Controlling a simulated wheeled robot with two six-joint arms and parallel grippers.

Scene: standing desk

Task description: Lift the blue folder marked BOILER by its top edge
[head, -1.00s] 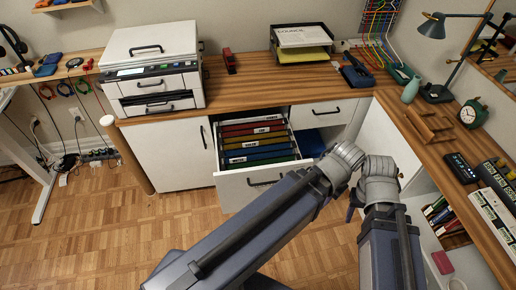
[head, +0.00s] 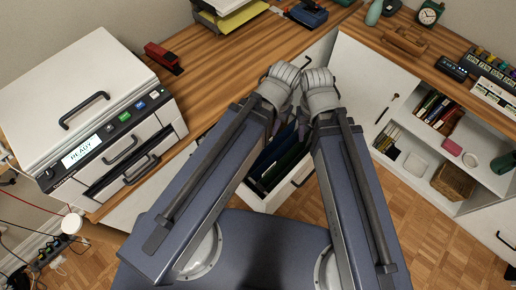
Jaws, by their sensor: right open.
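The open drawer (head: 299,186) shows between my two arms, mostly hidden by them. Dark blue and green hanging folders (head: 270,162) stand in it; no label can be read, so I cannot tell which one is BOILER. My right gripper (head: 301,127) shows only as a small dark part below the grey arm joints, over the drawer area. It is open, and I see nothing held in it. I cannot make out my left gripper behind the arms.
A printer (head: 88,110) stands on the left counter, with a red stapler (head: 163,57) beside it. A paper tray (head: 228,18) is at the back. Open shelves (head: 440,165) with books and a basket (head: 453,181) are at the right. Parquet floor is clear at lower right.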

